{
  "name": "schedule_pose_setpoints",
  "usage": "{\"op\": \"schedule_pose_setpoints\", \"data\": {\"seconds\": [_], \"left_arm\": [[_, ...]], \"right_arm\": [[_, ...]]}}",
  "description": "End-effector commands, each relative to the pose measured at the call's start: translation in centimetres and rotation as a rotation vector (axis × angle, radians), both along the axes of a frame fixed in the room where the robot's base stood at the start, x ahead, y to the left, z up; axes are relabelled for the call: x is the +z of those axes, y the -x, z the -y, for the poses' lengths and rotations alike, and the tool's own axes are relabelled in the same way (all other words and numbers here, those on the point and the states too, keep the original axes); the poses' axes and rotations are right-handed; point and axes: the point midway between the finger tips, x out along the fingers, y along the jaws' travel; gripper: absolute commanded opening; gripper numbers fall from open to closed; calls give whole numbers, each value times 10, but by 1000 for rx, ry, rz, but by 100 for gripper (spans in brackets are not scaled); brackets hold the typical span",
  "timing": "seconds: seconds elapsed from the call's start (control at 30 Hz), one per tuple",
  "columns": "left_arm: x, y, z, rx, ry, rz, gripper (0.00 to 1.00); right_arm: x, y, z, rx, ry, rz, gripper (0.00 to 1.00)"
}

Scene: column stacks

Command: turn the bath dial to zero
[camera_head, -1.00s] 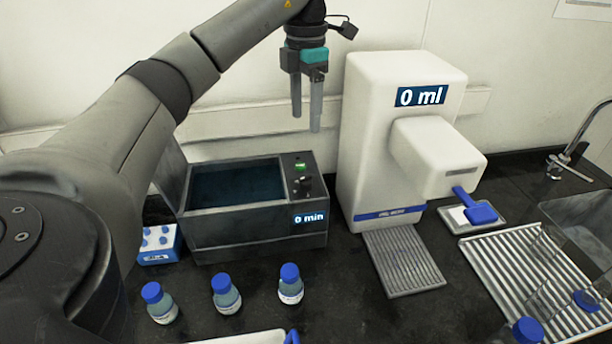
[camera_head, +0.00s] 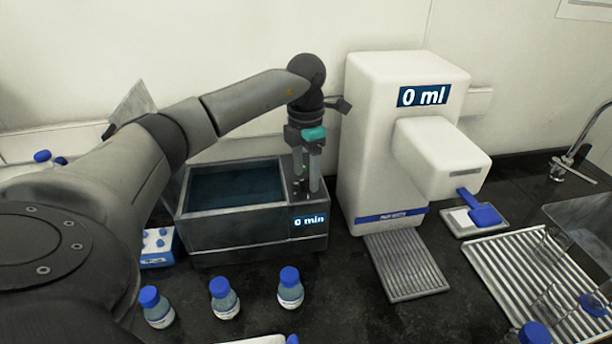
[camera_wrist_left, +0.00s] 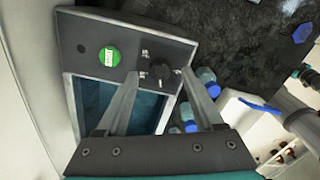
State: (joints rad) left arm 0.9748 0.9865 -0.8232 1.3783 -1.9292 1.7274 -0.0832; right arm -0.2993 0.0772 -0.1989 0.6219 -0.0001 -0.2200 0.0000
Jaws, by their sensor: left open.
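The bath (camera_head: 240,222) is a dark grey box with blue-green water, left of centre in the head view. Its display (camera_head: 308,220) reads "0 min". The dial (camera_wrist_left: 161,72) is a black knob on the bath's end panel, seen in the left wrist view beside a green round button (camera_wrist_left: 109,57). My left gripper (camera_head: 306,185) is open and points down over this panel. In the wrist view its fingers (camera_wrist_left: 159,76) lie on either side of the dial; I cannot tell whether they touch it. In the head view the fingers mostly hide the dial. My right gripper is not in view.
A white dispenser (camera_head: 385,150) showing "0 ml" stands close to the right of my left gripper. Several blue-capped bottles (camera_head: 224,302) stand in front of the bath. A small blue-and-white rack (camera_head: 157,257) is at its left. A ribbed drain tray (camera_head: 405,266) lies before the dispenser.

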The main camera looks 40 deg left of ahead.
Motion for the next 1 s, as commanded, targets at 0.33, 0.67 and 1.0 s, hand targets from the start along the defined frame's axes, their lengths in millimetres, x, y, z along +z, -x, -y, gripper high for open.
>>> {"op": "schedule_pose_setpoints", "data": {"seconds": [0.33, 0.67, 1.0], "left_arm": [[-17, 0, 0, 0, -1, 0, 69], [-16, 0, 0, -1, -1, 0, 48], [-16, 0, 0, -1, 0, 0, 10]], "right_arm": [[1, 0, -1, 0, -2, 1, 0], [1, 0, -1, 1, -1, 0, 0], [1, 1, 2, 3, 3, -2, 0]]}}
